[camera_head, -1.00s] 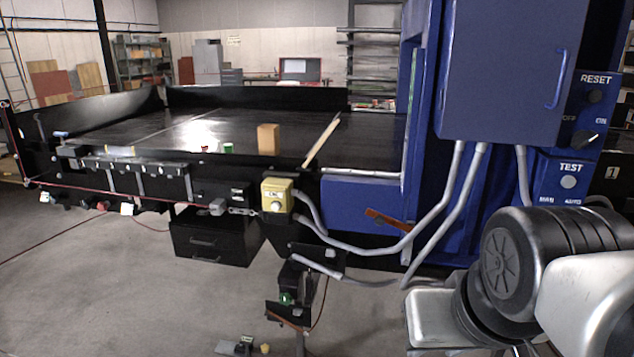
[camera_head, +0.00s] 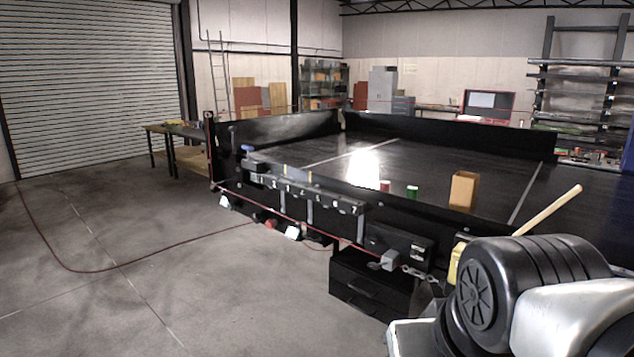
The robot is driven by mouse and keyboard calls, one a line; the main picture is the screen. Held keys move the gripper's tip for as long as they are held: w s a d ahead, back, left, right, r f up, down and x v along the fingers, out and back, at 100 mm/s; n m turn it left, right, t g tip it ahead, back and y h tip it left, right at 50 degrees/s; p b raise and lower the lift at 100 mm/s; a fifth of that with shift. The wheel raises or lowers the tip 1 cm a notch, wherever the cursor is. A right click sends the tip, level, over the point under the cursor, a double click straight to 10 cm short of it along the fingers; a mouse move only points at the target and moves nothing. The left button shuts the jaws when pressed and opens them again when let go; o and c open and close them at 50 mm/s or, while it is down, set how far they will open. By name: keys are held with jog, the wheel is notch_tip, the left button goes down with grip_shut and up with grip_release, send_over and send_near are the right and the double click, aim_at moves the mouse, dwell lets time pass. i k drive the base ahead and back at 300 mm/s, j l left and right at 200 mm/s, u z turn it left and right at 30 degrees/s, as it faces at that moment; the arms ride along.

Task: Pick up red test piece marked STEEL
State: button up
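A small red piece (camera_head: 385,186) stands near the front edge of the black conveyor bed (camera_head: 440,158). It is too small for me to read any marking on it. A small green piece (camera_head: 411,192) stands just to its right. A brown block or box (camera_head: 463,189) stands farther right on the same bed. My gripper is out of view; only links of my arm show at the lower right, in front of the conveyor's near right part.
A raised black wall runs along the bed's back. A numbered rail (camera_head: 305,195) runs along the front side, with a drawer box (camera_head: 365,285) below. A wooden stick (camera_head: 548,209) rises at the right. Open floor lies at left, crossed by a red cable (camera_head: 150,262).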

aim_at(386, 185)
jog(key=i+j+u, duration=0.2)
jog(key=i+u, duration=0.2)
jog(key=i, duration=0.3)
jog(key=i+u, duration=0.4)
jog(key=i, duration=0.25)
jog(key=i+z, duration=0.2)
jog(key=z, duration=0.2)
jog(key=i+z, duration=0.45)
jog(key=z, duration=0.3)
jog(key=i+j+z, duration=0.1)
jog(key=z, duration=0.3)
jog(key=i+z, duration=0.35)
jog(key=i+j+z, duration=0.2)
jog(key=z, duration=0.15)
jog(key=i, duration=0.05)
